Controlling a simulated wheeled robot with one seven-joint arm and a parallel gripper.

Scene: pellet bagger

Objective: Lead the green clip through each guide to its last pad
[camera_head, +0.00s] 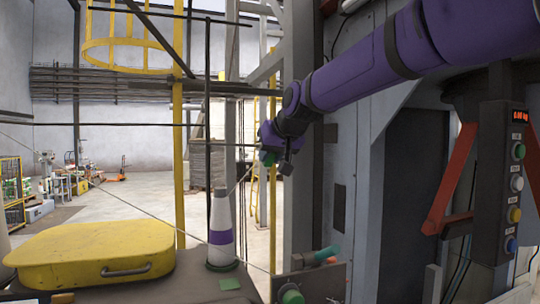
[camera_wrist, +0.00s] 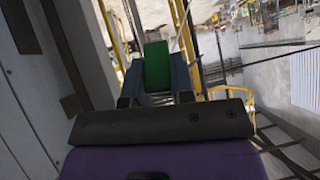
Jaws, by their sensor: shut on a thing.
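My gripper (camera_head: 280,160) is at the end of the purple arm, at mid-height right of centre. It is shut on the green clip (camera_wrist: 157,66), which sits between the two fingers in the wrist view. In the head view the clip (camera_head: 267,158) is a small green patch, partly hidden by the fingers. A thin pale thread (camera_head: 240,181) slants from near the top of a white and purple cone (camera_head: 221,240) up to the gripper. I cannot make out the guides clearly.
A yellow lidded box (camera_head: 85,245) stands on the bench at left. A dark upright rod (camera_head: 207,110) rises behind the cone. A button panel (camera_head: 500,180) and red handle (camera_head: 450,180) are at right. Another thin line crosses the left side. A grey machine wall stands beside my arm.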

